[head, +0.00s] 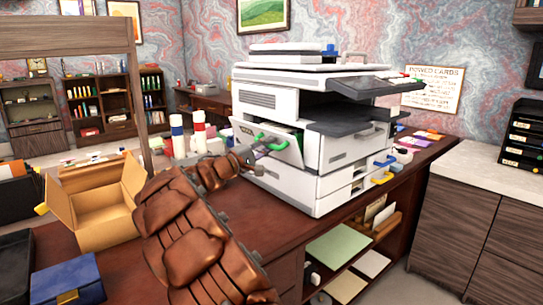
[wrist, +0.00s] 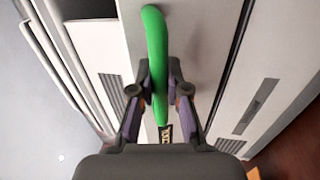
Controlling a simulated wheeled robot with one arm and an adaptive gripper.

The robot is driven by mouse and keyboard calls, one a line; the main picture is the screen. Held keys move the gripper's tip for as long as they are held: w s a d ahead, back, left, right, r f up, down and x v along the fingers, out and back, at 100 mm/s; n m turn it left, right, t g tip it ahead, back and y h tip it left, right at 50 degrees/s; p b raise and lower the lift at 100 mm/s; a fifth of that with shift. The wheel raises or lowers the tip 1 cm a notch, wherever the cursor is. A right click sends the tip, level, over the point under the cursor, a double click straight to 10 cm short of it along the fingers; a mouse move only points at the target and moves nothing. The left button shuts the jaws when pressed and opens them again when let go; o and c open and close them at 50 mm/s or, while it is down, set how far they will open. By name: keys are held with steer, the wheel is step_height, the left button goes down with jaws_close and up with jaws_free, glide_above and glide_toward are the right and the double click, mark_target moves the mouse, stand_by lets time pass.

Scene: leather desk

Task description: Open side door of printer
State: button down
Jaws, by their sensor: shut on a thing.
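The white printer (head: 288,100) stands on the brown leather desk. Its side door (head: 291,152) is on the printer's left side and tilts outward at the top, with a dark gap behind its upper edge. A green handle (head: 273,143) is on the door. It runs down the middle of the wrist view (wrist: 157,55). My gripper (head: 254,153) is at the door's outer face. In the wrist view my gripper (wrist: 159,98) has its two fingers closed on either side of the green handle. The lower end of the handle is partly hidden by the gripper.
An open cardboard box (head: 100,205) stands left of my arm. A blue box (head: 75,283) is at the front left. The desk top (head: 262,208) before the printer is clear.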

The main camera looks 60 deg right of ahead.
step_height(320, 180, down, 6)
steer(key=a+g+h+b, duration=0.1)
steer(key=a+h+b, duration=0.1)
steer(key=b, duration=0.5)
steer(key=shift+w+a+f+h, duration=0.15)
steer(key=shift+w+a+h, duration=0.2)
steer(key=shift+h, duration=0.15)
steer(key=c, duration=1.1)
jaws_free()
steer(key=shift+c, duration=0.2)
